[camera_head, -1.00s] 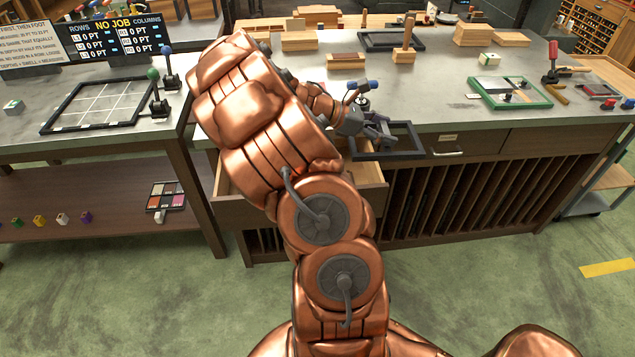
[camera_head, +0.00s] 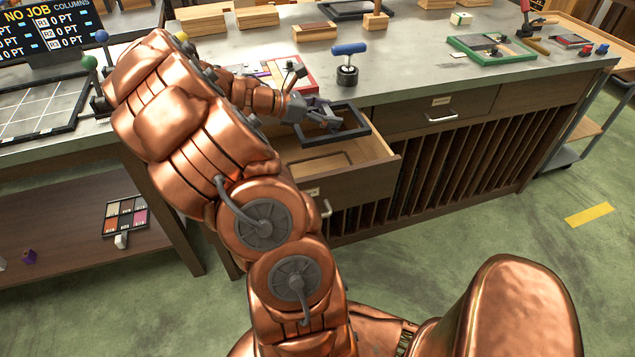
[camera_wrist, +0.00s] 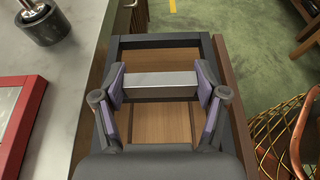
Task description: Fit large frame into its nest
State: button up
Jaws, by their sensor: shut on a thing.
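My gripper (camera_head: 330,117) is shut on a dark rectangular frame (camera_head: 359,132), held over the open wooden drawer (camera_head: 372,158) at the bench's front edge. In the wrist view, my gripper (camera_wrist: 161,90) has its purple-padded fingers at both ends of a silver bar (camera_wrist: 160,80). The dark frame (camera_wrist: 160,42) surrounds the fingers, and the drawer's wooden bottom shows through it. I cannot tell whether the frame touches the drawer. Its near side is hidden by the gripper in the wrist view. I cannot make out which place is its nest.
A blue-handled tool with a black base (camera_head: 347,66) stands on the bench behind the frame. A red-bordered tray (camera_head: 294,74) lies left of it. A green-bordered tray (camera_head: 492,48) lies farther right. The bench top between them is largely clear.

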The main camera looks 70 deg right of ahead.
jog(key=b, duration=0.7)
send_over(323, 165)
jog(key=s+a, duration=0.2)
jog(key=a, duration=0.2)
notch_tip(323, 165, down, 8)
jog(key=shift+w+d+f+b, duration=0.1)
jog(key=shift+f+b, duration=0.1)
jog(key=shift+f, duration=2.35)
jog(key=shift+w+f+b, duration=0.1)
jog(key=shift+f+b, duration=0.05)
jog(key=shift+f, duration=2.35)
jog(key=o, duration=1.8)
jog(key=shift+f, duration=0.1)
jog(key=v, duration=1.2)
jog(key=shift+s, duration=0.1)
